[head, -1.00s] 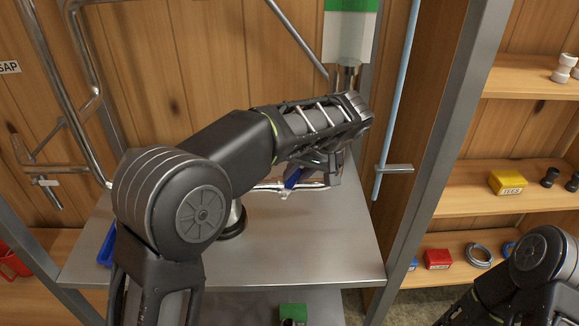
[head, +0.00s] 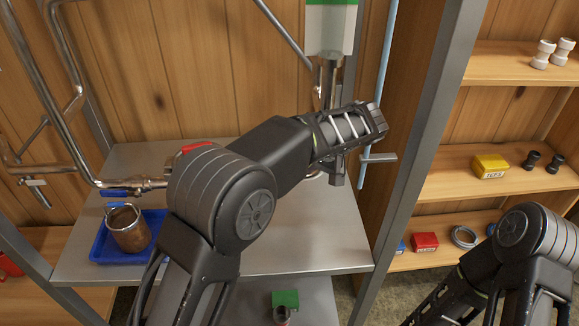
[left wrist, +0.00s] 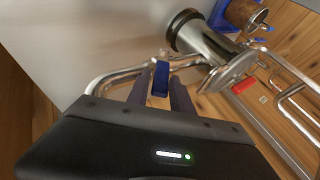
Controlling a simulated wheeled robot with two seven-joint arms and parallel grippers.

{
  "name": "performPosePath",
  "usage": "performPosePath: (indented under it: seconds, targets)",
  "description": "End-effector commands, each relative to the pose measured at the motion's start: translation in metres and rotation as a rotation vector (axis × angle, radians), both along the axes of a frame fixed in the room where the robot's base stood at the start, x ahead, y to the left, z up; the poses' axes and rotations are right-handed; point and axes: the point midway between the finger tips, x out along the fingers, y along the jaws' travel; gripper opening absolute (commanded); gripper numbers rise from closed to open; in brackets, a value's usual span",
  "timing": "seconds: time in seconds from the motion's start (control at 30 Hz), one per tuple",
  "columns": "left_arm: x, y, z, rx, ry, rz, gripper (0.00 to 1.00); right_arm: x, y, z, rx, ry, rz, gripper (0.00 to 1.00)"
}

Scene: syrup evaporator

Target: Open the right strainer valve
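In the left wrist view a blue valve handle (left wrist: 160,80) stands between the two fingers of my left gripper (left wrist: 162,86), on a bent metal pipe. Whether the fingers press on it is unclear. In the head view my left gripper (head: 338,172) points down over the right part of the metal bench; my arm hides that handle there. Another blue valve handle (head: 120,192) sits on the pipe at the left, and a red handle (head: 197,146) shows behind my left arm; the red one also shows in the left wrist view (left wrist: 243,86). My right gripper is out of view.
A rusty mug (head: 129,229) stands in a blue tray (head: 97,247) on the metal bench (head: 300,240). A metal post (head: 410,150) and a light blue tube (head: 376,85) rise right of my left gripper. Shelves at the right hold a yellow box (head: 489,166) and other parts.

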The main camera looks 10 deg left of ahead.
Motion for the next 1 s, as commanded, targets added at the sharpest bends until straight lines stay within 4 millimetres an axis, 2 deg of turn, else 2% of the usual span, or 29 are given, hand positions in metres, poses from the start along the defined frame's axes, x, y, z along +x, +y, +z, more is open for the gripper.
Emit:
performPosePath:
  seconds: [0.17, 0.43, 0.57, 0.77, 0.97, 1.0]
  targets:
    - [0.0, 0.0, 0.0, 0.0, 0.001, 0.001, 0.42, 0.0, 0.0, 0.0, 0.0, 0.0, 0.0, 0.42]
    - [0.0, 0.0, 0.001, 0.0, 0.002, 0.001, 0.42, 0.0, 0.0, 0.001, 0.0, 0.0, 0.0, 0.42]
    - [0.0, 0.0, 0.008, 0.0, 0.0, 0.001, 0.42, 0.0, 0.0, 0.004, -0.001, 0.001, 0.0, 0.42]
    - [0.0, -0.001, 0.041, 0.001, -0.002, 0.0, 0.42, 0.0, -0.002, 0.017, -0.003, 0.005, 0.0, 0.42]
    - [0.0, -0.001, 0.086, 0.001, -0.003, -0.001, 0.42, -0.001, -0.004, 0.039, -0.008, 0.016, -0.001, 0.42]
    - [0.0, 0.0, 0.081, 0.004, 0.001, 0.002, 0.42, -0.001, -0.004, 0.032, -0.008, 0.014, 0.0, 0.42]
